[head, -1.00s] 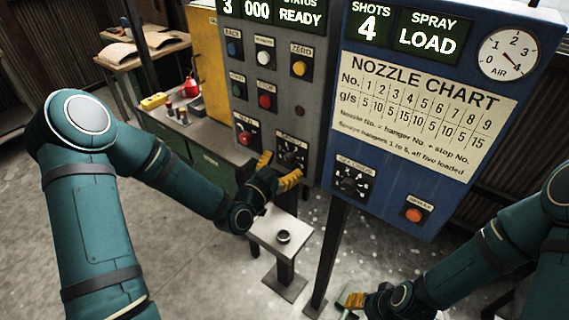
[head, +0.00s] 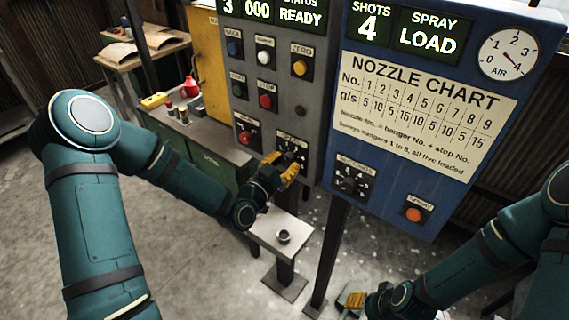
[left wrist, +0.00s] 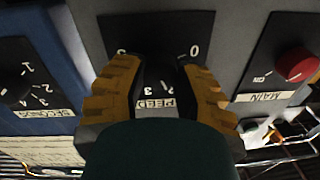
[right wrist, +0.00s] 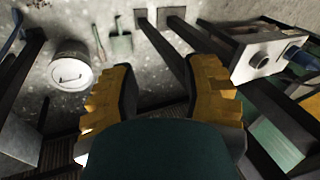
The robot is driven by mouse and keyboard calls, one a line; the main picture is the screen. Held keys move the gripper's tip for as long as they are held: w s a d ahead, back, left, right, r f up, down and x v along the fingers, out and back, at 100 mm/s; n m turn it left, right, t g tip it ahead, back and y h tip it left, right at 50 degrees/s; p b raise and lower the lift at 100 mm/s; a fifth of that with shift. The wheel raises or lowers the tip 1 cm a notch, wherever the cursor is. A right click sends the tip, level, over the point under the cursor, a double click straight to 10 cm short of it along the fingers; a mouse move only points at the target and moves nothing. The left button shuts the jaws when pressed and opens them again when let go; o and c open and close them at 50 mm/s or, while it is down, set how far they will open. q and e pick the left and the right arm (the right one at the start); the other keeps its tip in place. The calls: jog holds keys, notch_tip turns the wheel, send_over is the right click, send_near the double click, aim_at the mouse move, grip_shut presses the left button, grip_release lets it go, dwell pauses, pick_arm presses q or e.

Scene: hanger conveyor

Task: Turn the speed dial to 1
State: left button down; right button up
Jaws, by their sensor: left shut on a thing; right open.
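The speed dial is on a black plate (left wrist: 155,30) low on the grey control panel (head: 285,110). Its plate reads SPEED, and figures such as 0, 3 and 5 show around it in the left wrist view. My left gripper (head: 281,167) is at this dial, and in the left wrist view its yellow fingers (left wrist: 155,80) are shut on the dark knob between them. The fingers hide most of the knob, so its pointer setting cannot be read. My right gripper (right wrist: 160,85) is open and empty, low near the floor; it shows in the head view (head: 350,300).
The red main knob (head: 246,138) is left of the speed dial. The blue panel (head: 385,200) with a seconds dial (head: 350,181) and orange spray button (head: 413,215) stands to the right. A small stand (head: 262,236) is below. A white bucket (right wrist: 70,70) stands on the floor.

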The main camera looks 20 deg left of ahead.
pick_arm(q)
jog(key=n+b, duration=0.2)
jog(key=n, duration=0.2)
jog(key=shift+f, duration=0.1)
jog(key=shift+d+n+b, duration=0.1)
jog(key=shift+n+b, duration=0.75)
jog(key=shift+n, duration=1.45)
jog(key=c, duration=0.6)
grip_release()
